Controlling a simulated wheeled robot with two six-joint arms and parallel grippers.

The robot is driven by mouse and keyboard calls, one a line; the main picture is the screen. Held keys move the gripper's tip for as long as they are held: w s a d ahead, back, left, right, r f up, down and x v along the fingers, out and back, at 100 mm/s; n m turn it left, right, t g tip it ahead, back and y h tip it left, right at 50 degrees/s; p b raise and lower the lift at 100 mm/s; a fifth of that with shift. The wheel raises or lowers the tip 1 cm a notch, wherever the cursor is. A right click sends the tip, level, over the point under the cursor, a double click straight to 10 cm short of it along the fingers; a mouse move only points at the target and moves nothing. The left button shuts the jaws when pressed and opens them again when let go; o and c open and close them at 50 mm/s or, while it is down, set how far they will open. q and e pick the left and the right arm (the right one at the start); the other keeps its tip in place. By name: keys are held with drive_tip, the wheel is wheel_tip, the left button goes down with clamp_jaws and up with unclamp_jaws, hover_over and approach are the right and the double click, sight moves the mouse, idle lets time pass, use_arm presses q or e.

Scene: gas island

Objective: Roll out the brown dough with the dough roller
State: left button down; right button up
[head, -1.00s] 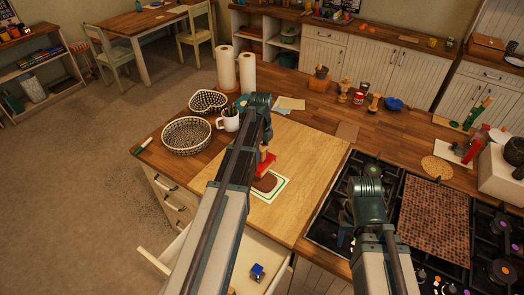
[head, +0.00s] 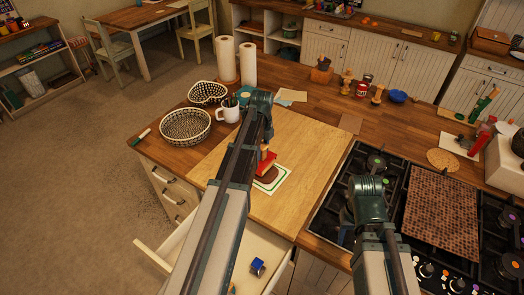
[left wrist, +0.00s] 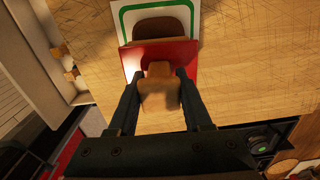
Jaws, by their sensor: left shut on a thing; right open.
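The brown dough (head: 269,176) lies on a white mat with a green border (head: 281,181) on the light wooden board. In the left wrist view the dough (left wrist: 160,27) shows at the top, partly hidden by the red dough roller (left wrist: 183,55). My left gripper (left wrist: 160,92) is shut on the roller's wooden handle. In the head view the red roller (head: 266,160) is at the dough and overlaps it. I cannot tell whether it touches. My right gripper (head: 350,238) is over the stove's left edge, mostly hidden by its own arm; it is open, away from the dough.
A patterned basket (head: 185,126), a heart-shaped basket (head: 208,93) and a white mug (head: 228,110) stand left of the board (head: 310,155). The stove (head: 385,165) is to the right. An open drawer (head: 250,247) sticks out below the counter. The board's right part is clear.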

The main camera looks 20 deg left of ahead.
sight(268, 161)
use_arm(q)
drive_tip(key=shift+f+b, duration=0.9)
drive_tip(key=shift+b, duration=0.05)
idle(0.8)
drive_tip(key=shift+s+d, duration=0.1)
drive_tip(key=shift+d, duration=0.05)
idle(0.6)
drive_tip(key=shift+s+d, duration=0.1)
drive_tip(key=shift+d, duration=0.65)
drive_tip(key=shift+s+d, duration=0.15)
drive_tip(key=shift+d, duration=0.35)
drive_tip(key=shift+a, duration=0.1)
